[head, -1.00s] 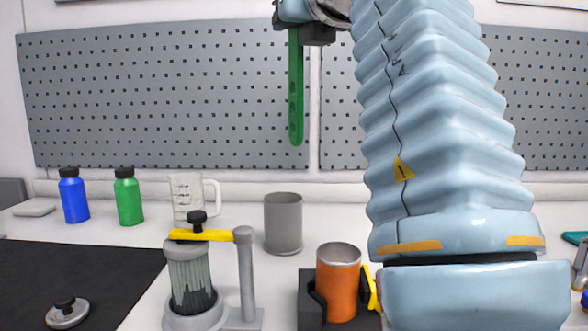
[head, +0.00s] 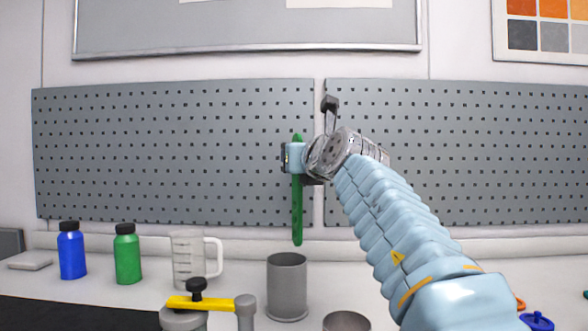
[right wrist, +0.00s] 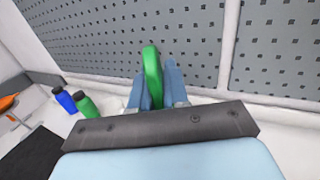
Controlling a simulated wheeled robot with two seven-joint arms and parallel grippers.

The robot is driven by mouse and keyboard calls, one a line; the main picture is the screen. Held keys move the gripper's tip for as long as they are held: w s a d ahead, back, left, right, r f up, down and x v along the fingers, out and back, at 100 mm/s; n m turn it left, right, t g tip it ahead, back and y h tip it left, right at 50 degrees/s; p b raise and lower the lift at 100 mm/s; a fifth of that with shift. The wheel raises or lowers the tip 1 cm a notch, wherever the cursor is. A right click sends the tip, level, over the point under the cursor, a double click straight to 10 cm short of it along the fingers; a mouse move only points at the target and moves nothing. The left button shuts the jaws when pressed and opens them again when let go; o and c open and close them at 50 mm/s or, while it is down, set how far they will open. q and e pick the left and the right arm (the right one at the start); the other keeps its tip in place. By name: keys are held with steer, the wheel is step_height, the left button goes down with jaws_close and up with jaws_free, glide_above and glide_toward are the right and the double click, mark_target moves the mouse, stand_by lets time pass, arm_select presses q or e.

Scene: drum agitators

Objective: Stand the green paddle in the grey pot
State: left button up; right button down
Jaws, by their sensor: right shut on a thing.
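The green paddle (head: 297,212) hangs upright in my right gripper (head: 292,158), which is shut on its upper part. In the head view its lower tip is just above the rim of the grey pot (head: 287,292), slightly right of the pot's middle; the exact depth between them is hard to tell. The pot stands upright on the white bench and its inside is mostly hidden. In the right wrist view the paddle (right wrist: 152,72) sits between the two blue fingers; the pot does not show there. My left gripper is not in view.
A clear measuring jug (head: 188,262) stands left of the pot, with a green bottle (head: 127,258) and a blue bottle (head: 71,255) further left. A yellow-armed device (head: 205,303) is in front. Another vessel's rim (head: 346,322) shows at front right. Pegboard (head: 180,150) is behind.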

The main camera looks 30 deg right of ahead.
mark_target(296, 187)
steer(key=shift+s+f, duration=0.1)
steer(key=shift+f, duration=1.05)
steer(key=shift+f, duration=0.15)
steer(key=shift+f, duration=0.45)
steer(key=c, duration=1.1)
jaws_free()
